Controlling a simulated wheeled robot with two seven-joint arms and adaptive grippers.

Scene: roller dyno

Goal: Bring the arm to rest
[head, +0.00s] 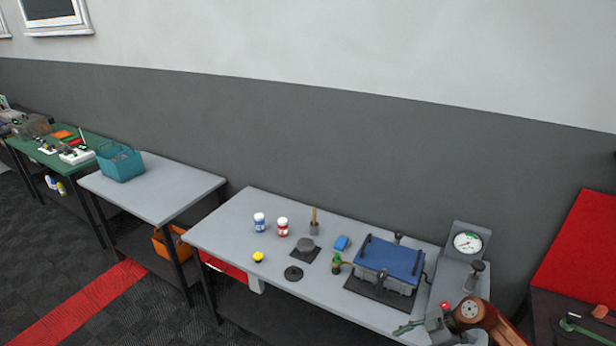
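A copper-brown arm link (470,312), which looks like mine on the right side, is at the lower right over the right end of the grey bench (225,232). A grey part with a thin greenish tip (410,327) lies just left of it. I cannot tell whether this is my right gripper or a thing on the bench, and no finger opening can be made out. My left arm and gripper are not in view.
On the bench are a blue-topped box (390,259), a pressure gauge (467,242), a blue-labelled jar (259,222), a red-labelled jar (282,227), a yellow knob (258,257) and a black disc (293,273). A teal basket (121,164) stands on the table further left. The bench's left end is clear.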

